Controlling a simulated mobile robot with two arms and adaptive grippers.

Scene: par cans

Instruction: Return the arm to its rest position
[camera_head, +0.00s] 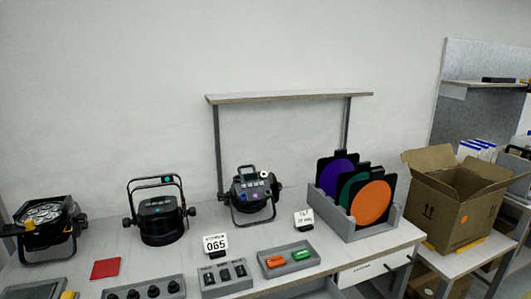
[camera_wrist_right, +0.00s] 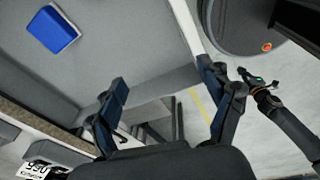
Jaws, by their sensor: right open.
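My right gripper (camera_wrist_right: 163,78) shows in the right wrist view with its two dark fingers spread apart. Nothing is between them.
A rack (camera_head: 375,228) holds purple, green and orange filters. An open cardboard box (camera_head: 455,200) stands to its right. A shelf (camera_head: 290,97) spans above the bench. Small trays (camera_head: 287,262) line the front. A blue block (camera_wrist_right: 52,30) lies on a grey surface.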

